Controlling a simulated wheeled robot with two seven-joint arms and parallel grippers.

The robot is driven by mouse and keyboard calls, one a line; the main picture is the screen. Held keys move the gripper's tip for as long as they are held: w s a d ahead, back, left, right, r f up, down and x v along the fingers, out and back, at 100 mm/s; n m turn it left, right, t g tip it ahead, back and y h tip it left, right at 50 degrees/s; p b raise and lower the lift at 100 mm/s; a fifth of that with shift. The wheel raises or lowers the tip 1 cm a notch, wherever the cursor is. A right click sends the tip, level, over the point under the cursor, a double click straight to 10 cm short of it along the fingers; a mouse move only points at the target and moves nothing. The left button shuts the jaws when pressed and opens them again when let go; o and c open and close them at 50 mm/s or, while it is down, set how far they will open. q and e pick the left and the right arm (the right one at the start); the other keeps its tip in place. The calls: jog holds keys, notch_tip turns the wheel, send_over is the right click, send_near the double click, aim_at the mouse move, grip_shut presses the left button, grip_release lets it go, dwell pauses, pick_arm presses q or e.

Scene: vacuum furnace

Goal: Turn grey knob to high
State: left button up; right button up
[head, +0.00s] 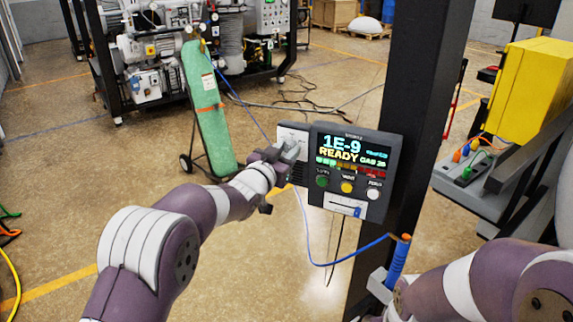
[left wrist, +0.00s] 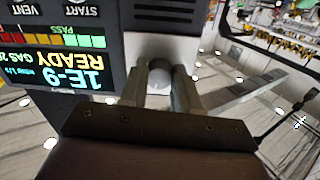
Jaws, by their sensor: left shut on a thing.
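The grey knob (left wrist: 160,76) sits on the light side panel of the leak detector, and in the left wrist view it shows between my fingers. My left gripper (left wrist: 160,88) is shut on it, one finger on each side. In the head view my left gripper (head: 287,152) is at the panel (head: 293,133) left of the display, and hides the knob. The knob's pointer and any high mark cannot be made out. The display (head: 352,150) reads 1E-9 and READY. My right arm is at the lower right, and its fingers do not show.
The detector is mounted on a dark post (head: 415,90). A blue wand (head: 397,262) with an orange tip stands in front of the post, its blue cable looping left. A green cylinder (head: 207,110) on a cart stands behind. A yellow box (head: 530,90) is at the right. Open floor lies left.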

pick_arm(q)
jog(key=m+b, duration=0.4)
jog(key=b, duration=0.1)
jog(key=shift+f, duration=0.2)
jog(key=shift+r+m+b, duration=0.15)
jog(key=shift+m+b, duration=0.65)
jog(key=shift+m, duration=0.2)
jog(key=shift+r+m+b, duration=0.1)
jog(key=shift+m+b, duration=0.7)
jog(key=shift+m, duration=0.2)
jog(key=o, duration=1)
jog(key=shift+o, duration=0.2)
jog(key=shift+s+r, duration=0.15)
jog(key=shift+s, duration=0.05)
jog(key=shift+a, duration=0.1)
